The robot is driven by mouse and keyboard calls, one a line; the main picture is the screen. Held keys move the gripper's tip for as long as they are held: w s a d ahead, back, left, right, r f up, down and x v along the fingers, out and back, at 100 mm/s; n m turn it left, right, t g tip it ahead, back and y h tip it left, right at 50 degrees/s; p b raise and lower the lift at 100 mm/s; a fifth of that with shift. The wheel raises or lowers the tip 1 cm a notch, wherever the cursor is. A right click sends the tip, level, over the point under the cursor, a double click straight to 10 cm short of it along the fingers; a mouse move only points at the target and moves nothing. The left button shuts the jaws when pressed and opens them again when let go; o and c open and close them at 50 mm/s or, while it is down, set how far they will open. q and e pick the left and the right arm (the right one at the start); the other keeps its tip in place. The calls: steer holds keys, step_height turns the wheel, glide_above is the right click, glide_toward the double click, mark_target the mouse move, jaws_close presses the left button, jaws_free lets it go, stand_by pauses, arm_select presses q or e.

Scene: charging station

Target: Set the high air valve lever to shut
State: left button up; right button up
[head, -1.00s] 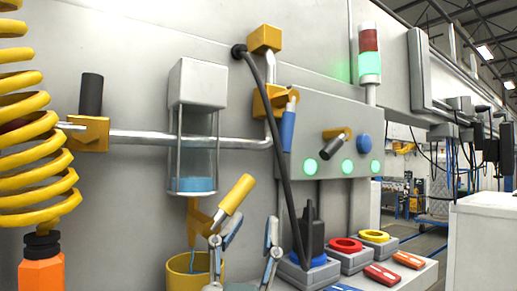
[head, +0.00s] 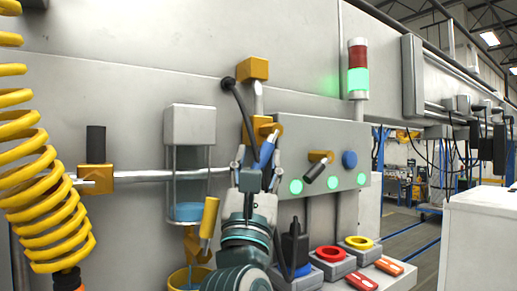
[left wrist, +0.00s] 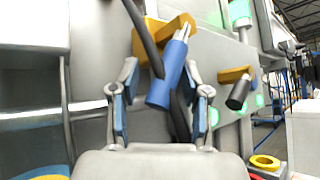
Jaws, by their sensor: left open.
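A blue valve lever (head: 267,150) hangs down at a slant from a yellow valve body (head: 262,128) on the pipe, left of the grey panel. In the left wrist view the blue lever (left wrist: 168,76) points down toward me, between and beyond the fingertips. My left gripper (head: 257,172) is open, its two fingers spread on either side of the lever's lower end. No contact with the lever can be made out. My right gripper is not in view.
A dark hose (head: 241,104) runs down beside the blue lever, close to my fingers. A black-handled lever (head: 315,171) on the grey panel (head: 300,130) is to the right. A yellow-handled lever (head: 209,218) under the filter bowl is to the left.

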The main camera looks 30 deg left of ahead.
arm_select(q)
steer(key=d, duration=0.1)
steer(key=w+d, duration=0.1)
steer(key=d, duration=0.1)
steer(key=shift+w+d+r+m, duration=0.1)
steer(key=shift+w+r+m, duration=0.2)
steer(key=shift+w, duration=0.1)
steer(key=shift+s+a, duration=0.35)
steer(key=shift+a, duration=0.05)
steer(key=c, duration=0.7)
steer(key=shift+s+a, duration=0.1)
steer(key=shift+a, duration=0.15)
jaws_close()
steer(key=shift+d+f, duration=0.1)
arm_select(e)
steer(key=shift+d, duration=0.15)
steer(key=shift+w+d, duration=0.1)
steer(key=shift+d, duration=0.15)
